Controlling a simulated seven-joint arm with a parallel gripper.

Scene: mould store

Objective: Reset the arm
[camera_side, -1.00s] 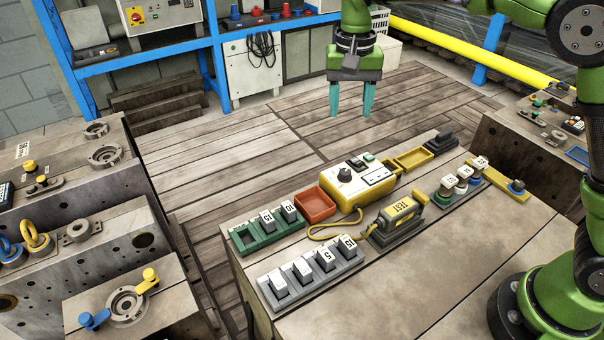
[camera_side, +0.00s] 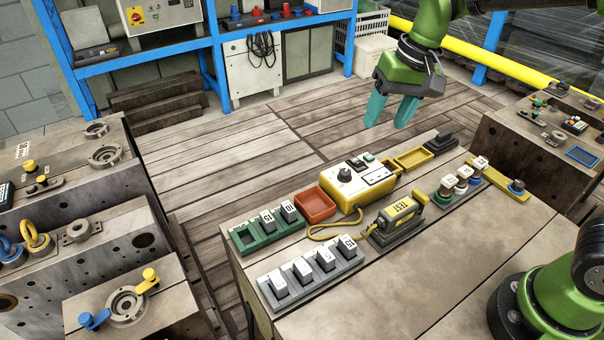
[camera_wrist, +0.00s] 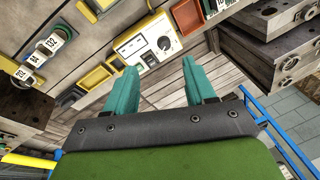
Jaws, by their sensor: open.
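My gripper (camera_side: 388,110) is open and empty, with two teal fingers apart. In the side view it hangs in the air beyond the far edge of the work table (camera_side: 400,290). It stands above and behind the yellow test box (camera_side: 345,183). In the wrist view, my gripper (camera_wrist: 160,85) shows both fingertips with nothing between them. The yellow test box also shows there (camera_wrist: 146,42), beyond the fingertips.
The table carries a grey rack (camera_side: 310,272) and a green rack (camera_side: 268,232) of numbered blocks, a red tray (camera_side: 315,204), a yellow tray (camera_side: 413,158), a TEST unit (camera_side: 396,222) and several numbered knobs (camera_side: 462,176). A blue-framed bench (camera_side: 215,60) stands behind. Air around my gripper is clear.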

